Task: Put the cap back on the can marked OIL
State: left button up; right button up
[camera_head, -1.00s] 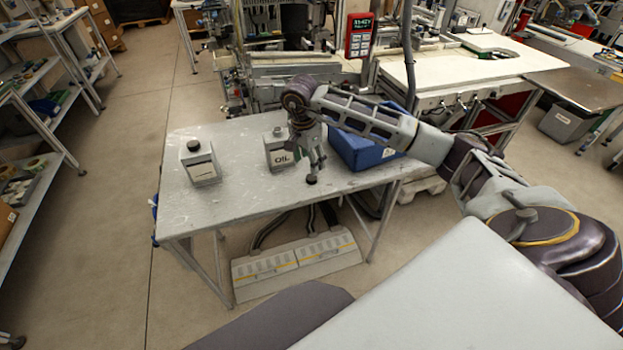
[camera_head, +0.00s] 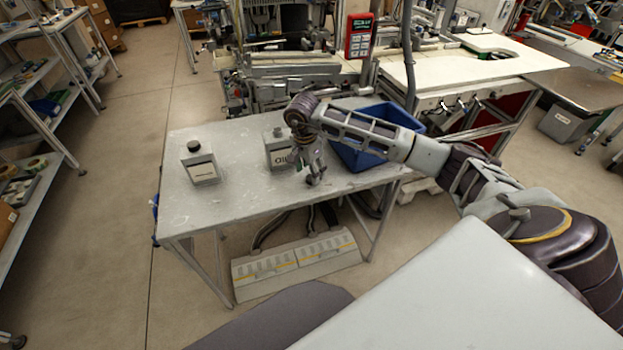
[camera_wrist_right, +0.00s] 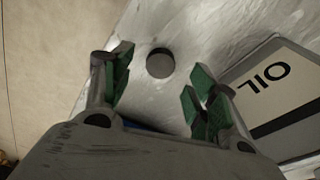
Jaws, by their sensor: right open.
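The can marked OIL (camera_head: 278,153) stands upright on the grey table, its top showing a light neck with no dark cap. Its OIL label also shows at the right of the right wrist view (camera_wrist_right: 285,85). A dark round cap (camera_wrist_right: 160,63) lies on the table beside the can. My right gripper (camera_head: 307,172) is open and empty, low over the table to the right of the can. In the right wrist view its green-padded fingers (camera_wrist_right: 158,80) stand apart with the cap between and just beyond them. In the head view the gripper mostly hides the cap. My left gripper is out of view.
A second can with a dark cap (camera_head: 194,146) stands on the table's left part. A blue crate (camera_head: 352,155) stands at the right, close behind my right arm. The table (camera_head: 235,195) is bare along its front.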

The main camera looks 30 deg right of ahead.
jog(key=shift+d+f, duration=0.15)
jog(key=shift+f, duration=1.3)
jog(key=shift+w, duration=0.1)
jog(key=shift+c, duration=0.4)
jog(key=c, duration=0.7)
